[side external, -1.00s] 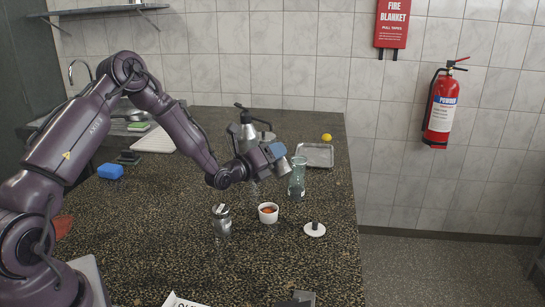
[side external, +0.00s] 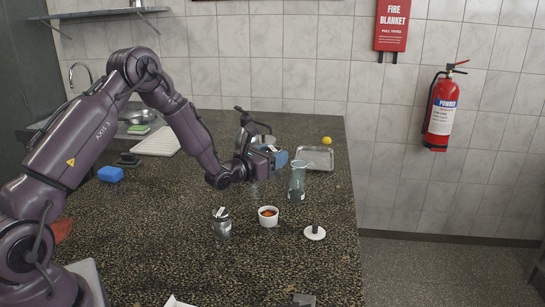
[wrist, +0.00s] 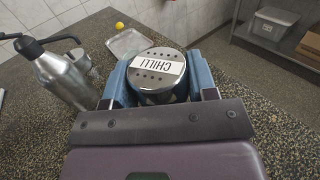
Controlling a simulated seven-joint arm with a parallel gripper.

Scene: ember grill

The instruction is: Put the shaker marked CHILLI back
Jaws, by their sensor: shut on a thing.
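My gripper (side external: 270,157) is shut on the shaker marked CHILLI (wrist: 158,70) and holds it above the counter. In the wrist view the shaker's round metal top, with small holes and a white CHILLI label, sits between my two blue fingers (wrist: 158,82). In the side view the fingers hide most of it. A second metal shaker (side external: 221,224) stands on the counter, left of and nearer than my gripper; its marking is not readable. A white bowl with red contents (side external: 268,217) stands below and in front of my gripper.
A greenish glass carafe (side external: 297,182) stands just right of my gripper. A metal tray (side external: 315,158) and a yellow lemon (side external: 326,140) lie farther back.

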